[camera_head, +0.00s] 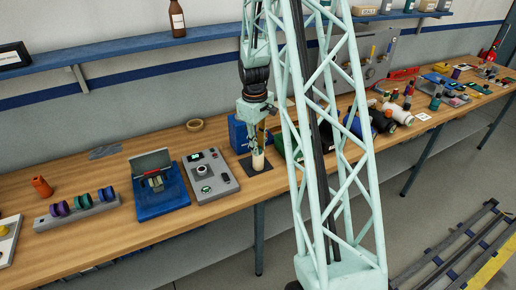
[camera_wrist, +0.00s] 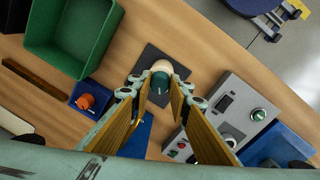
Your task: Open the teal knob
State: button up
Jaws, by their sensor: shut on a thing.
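The teal knob (camera_wrist: 159,82) shows in the wrist view, with a pale mark on its face. It sits on a cream cylinder (camera_wrist: 172,69) that stands on a dark square mat (camera_wrist: 152,58). In the head view the cream cylinder (camera_head: 258,162) stands upright on the bench. My gripper (camera_wrist: 160,92) points down at the knob, with one finger on each side, shut on it. In the head view my gripper (camera_head: 258,144) is right above the cylinder, and its fingers hide the knob.
A grey control box (camera_head: 208,174) stands just left of the mat, beside a blue case (camera_head: 160,200). A green bin (camera_wrist: 70,32) and a blue box with an orange knob (camera_wrist: 85,101) are close on the other side. The wooden bench (camera_head: 110,235) has a bare front strip.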

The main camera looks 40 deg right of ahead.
jog(key=m+b, duration=0.2)
jog(key=m, duration=0.2)
jog(key=shift+f+m+b, duration=0.1)
jog(key=shift+m+b, duration=0.25)
jog(key=shift+m, duration=0.05)
jog(key=m+b, duration=0.2)
jog(key=m, duration=0.3)
jog(key=shift+w+g, duration=0.1)
jog(key=shift+g, duration=0.3)
jog(key=m+b, duration=0.1)
jog(key=m, duration=0.4)
jog(key=shift+d+m+y, duration=0.1)
jog(key=shift+m+y, duration=0.2)
jog(key=shift+m+b, duration=0.35)
jog(key=shift+m, duration=0.35)
dwell(0.8)
dwell(0.4)
jog(key=o, duration=0.9)
jog(key=shift+r, duration=0.2)
jog(key=shift+w+r, duration=0.2)
jog(key=shift+r, duration=2.75)
jog(key=shift+w+r, duration=0.2)
jog(key=shift+r, duration=2.75)
